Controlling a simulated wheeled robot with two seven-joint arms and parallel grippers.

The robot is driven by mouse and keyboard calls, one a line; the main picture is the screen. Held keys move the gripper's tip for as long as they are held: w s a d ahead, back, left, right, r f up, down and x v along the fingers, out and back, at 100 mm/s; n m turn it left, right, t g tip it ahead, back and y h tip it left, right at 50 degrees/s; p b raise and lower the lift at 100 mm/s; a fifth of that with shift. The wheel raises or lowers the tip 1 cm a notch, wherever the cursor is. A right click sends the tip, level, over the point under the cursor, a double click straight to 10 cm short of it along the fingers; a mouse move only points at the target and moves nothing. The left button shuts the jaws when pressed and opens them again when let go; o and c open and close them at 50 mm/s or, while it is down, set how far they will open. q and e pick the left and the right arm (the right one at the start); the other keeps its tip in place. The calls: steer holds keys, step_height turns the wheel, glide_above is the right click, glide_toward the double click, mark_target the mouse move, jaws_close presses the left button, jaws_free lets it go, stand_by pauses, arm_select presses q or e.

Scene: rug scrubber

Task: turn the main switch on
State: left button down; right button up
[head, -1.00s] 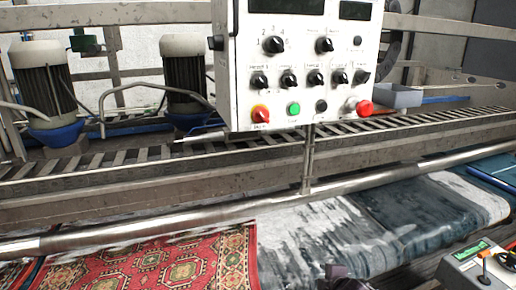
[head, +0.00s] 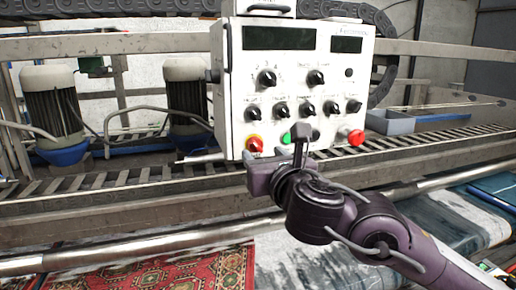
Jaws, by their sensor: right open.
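The white control panel (head: 235,110) hangs over the machine in the upper middle of the head view. The main switch (head: 254,143) is a red knob on a yellow base at the panel's lower left. My right gripper (head: 280,160) is in front of the panel's lower edge, just below and right of that switch. It is open with nothing seen between its fingers. One dark finger stands up in front of the panel, partly covering the area beside the green button (head: 286,138). I cannot tell whether it touches the panel. My left gripper is not in view.
A red mushroom button (head: 356,138) sits at the panel's lower right, and several black knobs (head: 267,78) are above. A slatted rail (head: 120,180) and a steel roller (head: 140,243) run below the panel. Two motors (head: 50,105) stand at the left. A patterned red rug (head: 190,275) lies below.

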mark_target(258, 149)
steer(key=shift+p+x, duration=0.4)
steer(key=shift+x, duration=1.5)
steer(key=c, duration=1)
steer(key=shift+o, duration=0.2)
